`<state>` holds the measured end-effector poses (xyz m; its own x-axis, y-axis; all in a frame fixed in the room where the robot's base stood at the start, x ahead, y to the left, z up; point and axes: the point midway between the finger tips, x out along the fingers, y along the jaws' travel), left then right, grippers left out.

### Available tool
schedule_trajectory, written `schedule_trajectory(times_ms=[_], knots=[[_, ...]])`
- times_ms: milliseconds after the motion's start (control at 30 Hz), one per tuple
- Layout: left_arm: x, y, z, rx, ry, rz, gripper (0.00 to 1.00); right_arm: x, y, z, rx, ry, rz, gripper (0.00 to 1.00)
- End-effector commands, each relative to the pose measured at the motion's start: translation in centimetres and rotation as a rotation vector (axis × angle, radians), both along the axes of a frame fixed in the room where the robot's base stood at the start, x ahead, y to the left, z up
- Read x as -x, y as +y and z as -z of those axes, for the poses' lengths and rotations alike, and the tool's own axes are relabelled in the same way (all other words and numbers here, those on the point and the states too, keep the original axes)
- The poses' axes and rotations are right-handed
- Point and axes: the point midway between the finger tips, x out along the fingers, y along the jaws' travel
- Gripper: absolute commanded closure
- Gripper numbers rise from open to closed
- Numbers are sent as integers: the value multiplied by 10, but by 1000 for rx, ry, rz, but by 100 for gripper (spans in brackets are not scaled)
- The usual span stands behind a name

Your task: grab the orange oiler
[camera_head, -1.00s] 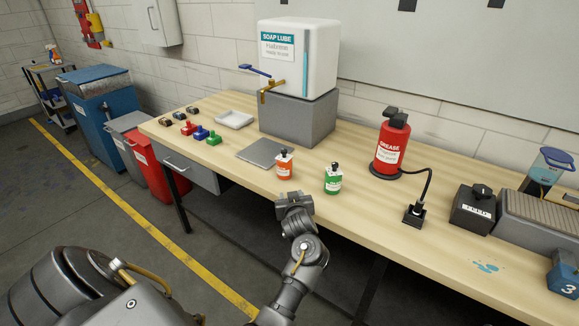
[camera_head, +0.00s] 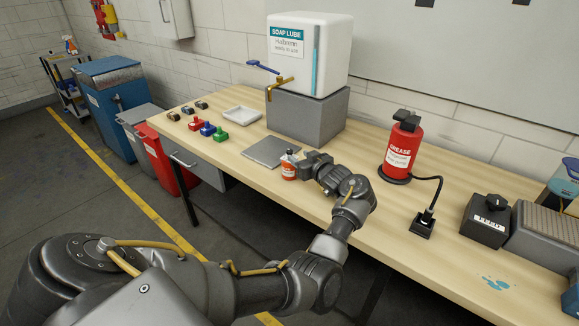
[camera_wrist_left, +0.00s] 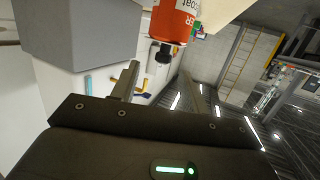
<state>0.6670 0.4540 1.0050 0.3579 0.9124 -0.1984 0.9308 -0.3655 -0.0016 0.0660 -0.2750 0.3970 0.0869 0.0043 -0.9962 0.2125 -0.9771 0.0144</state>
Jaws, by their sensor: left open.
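The orange oiler (camera_head: 289,171), a small bottle with a white label and a dark top, stands upright on the wooden table, partly covered by my left gripper. My left gripper (camera_head: 301,166) is open, just right of the oiler, its fingers pointing left at the bottle's upper part. In the left wrist view the oiler (camera_wrist_left: 174,22) appears upside down, its dark cap near the gap between the open fingers (camera_wrist_left: 160,80). The fingers are not closed on it. I cannot tell whether they touch it. My right gripper is not in view.
A grey plate (camera_head: 270,151) lies left of the oiler. The soap lube tank (camera_head: 308,60) stands on a grey block behind it. The red grease can (camera_head: 401,150) and its cable stand to the right. The green bottle's former place is hidden behind my left arm.

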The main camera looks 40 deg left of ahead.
Motion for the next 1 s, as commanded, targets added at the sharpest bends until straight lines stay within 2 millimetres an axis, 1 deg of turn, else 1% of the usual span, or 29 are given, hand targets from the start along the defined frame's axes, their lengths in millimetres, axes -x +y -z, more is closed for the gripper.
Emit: schedule_trajectory(times_ms=[33, 100, 333, 533, 600, 700, 967, 1000], knots=[[-2, 7, 0, -2, 3, -1, 55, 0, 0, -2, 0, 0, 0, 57], [-4, 12, 1, -1, 0, -1, 55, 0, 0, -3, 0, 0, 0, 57], [-5, 20, 2, -1, 0, -3, 55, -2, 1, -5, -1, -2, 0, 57], [-12, 48, 3, -1, 3, -5, 55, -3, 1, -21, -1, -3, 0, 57], [-15, 57, 8, -1, 2, -5, 55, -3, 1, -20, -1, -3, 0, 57], [-19, 64, 10, 0, 0, -4, 55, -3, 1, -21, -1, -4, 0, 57], [-20, 66, 11, 0, -1, -3, 55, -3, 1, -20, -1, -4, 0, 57], [-20, 66, 12, 0, -1, -3, 59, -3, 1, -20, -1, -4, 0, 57]])
